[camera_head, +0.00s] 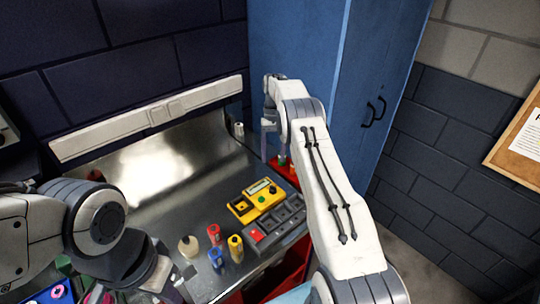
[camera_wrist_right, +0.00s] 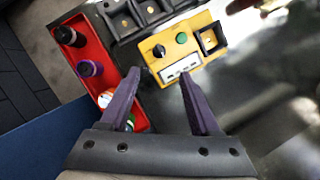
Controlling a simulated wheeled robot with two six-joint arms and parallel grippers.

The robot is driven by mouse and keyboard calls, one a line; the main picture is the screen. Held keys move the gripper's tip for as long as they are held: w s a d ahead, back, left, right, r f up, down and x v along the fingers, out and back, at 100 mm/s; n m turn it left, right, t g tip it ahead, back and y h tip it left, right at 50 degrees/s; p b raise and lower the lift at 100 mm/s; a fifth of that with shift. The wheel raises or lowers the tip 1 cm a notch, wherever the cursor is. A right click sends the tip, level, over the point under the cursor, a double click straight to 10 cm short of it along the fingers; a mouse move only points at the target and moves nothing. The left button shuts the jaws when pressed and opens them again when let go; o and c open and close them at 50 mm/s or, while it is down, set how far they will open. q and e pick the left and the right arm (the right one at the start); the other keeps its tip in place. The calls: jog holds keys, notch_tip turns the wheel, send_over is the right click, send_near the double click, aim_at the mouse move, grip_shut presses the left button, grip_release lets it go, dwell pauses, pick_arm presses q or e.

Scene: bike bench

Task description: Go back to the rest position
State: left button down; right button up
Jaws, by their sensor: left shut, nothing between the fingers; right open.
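My right arm reaches up over the right end of the bench, and its gripper (camera_head: 272,145) hangs above the red tray (camera_head: 291,176). In the right wrist view the same gripper (camera_wrist_right: 160,78) has its two purple fingers spread with nothing between them. Beyond the fingertips lies the yellow box (camera_wrist_right: 156,44) with a black knob and a green button. It also shows on the bench in the head view (camera_head: 244,206). My left gripper (camera_head: 160,280) is low at the bottom left, over the bench's near edge. It is shut and empty, with its fingertips hard to make out.
A white bottle (camera_head: 188,246), red bottle (camera_head: 214,234), blue bottle (camera_head: 216,258) and yellow bottle (camera_head: 235,248) stand near the front. A grey compartment tray (camera_head: 290,213) lies beside the yellow box. A blue cabinet (camera_head: 295,50) stands behind my right arm. The bench's middle (camera_head: 165,205) is clear.

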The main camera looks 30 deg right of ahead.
jog(key=s+a+r+n+t+h+b, duration=0.1)
jog(key=s+a+r+n+b, duration=0.3)
jog(key=a, duration=0.7)
jog(key=s+a+r+n+t+h, duration=0.1)
jog(key=s+a+r, duration=0.5)
jog(key=a, duration=0.6)
jog(key=s+a+n+t+b, duration=0.1)
jog(key=s+a+n+b, duration=0.3)
jog(key=s, duration=0.9)
jog(key=s+f+n+t, duration=0.1)
jog(key=s+f, duration=0.2)
jog(key=s, duration=1.1)
jog(key=shift+d+f+n+y+p, duration=0.2)
jog(key=shift+n+y+p, duration=0.2)
